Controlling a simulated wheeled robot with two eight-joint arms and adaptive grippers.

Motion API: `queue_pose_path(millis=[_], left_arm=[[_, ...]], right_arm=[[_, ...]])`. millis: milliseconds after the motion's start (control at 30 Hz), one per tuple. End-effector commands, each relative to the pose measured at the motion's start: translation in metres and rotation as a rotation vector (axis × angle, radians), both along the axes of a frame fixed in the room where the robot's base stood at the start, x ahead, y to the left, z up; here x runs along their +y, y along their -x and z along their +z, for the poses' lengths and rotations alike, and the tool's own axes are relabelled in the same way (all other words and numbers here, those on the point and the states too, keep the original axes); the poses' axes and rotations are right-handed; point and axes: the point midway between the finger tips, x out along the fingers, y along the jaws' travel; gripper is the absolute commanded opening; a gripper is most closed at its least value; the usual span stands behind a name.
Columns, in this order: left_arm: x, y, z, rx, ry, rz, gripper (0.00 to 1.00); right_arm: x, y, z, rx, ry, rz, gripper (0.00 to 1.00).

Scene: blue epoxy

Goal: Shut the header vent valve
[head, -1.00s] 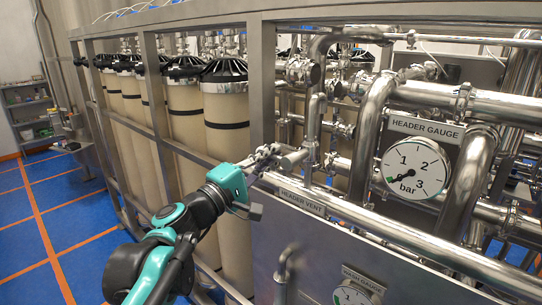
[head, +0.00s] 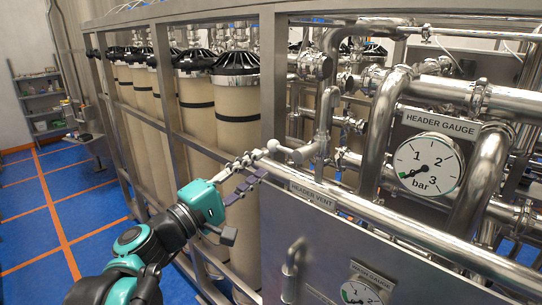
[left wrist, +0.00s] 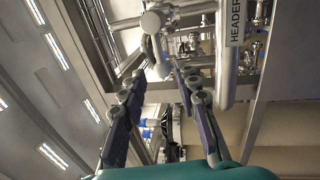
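The header vent valve (head: 305,152) is on a steel pipe behind the rail with the HEADER VENT label (head: 312,195). Its pale lever (head: 285,149) points left and ends in a rounded tip. My left gripper (head: 259,164) is open and empty just left of the lever tip, with its two fingers spread. In the left wrist view the fingers of the gripper (left wrist: 160,74) stand apart, and the valve's rounded metal part (left wrist: 152,22) shows beyond the fingertips. I cannot tell whether a finger touches the lever. My right gripper is not in view.
The header gauge (head: 428,163) reads near zero. A grey panel (head: 330,245) with the wash gauge (head: 361,292) lies below the rail. Upright steel frame posts (head: 273,85) and tan cylinders (head: 237,120) stand close to my arm. The blue floor at left is clear.

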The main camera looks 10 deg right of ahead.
Motion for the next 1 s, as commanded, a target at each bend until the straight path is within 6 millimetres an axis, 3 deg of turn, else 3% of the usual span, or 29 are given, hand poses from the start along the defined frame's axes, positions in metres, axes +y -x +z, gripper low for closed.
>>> queue_pose_path(millis=[200,667,767,867,1000], left_arm=[[0.024,0.017,-0.006,0.0,-0.001,0.002,0.31],[0.026,0.022,-0.014,0.001,-0.015,-0.001,0.31],[0.024,0.029,-0.048,0.002,-0.089,-0.003,0.31],[0.022,0.043,-0.113,0.007,-0.236,-0.006,0.31],[0.031,0.065,-0.226,0.019,-0.506,-0.008,0.31]], right_arm=[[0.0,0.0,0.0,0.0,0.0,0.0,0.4],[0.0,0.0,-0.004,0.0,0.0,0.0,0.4],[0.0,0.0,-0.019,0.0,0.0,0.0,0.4],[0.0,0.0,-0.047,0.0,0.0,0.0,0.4],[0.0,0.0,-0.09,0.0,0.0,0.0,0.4]])
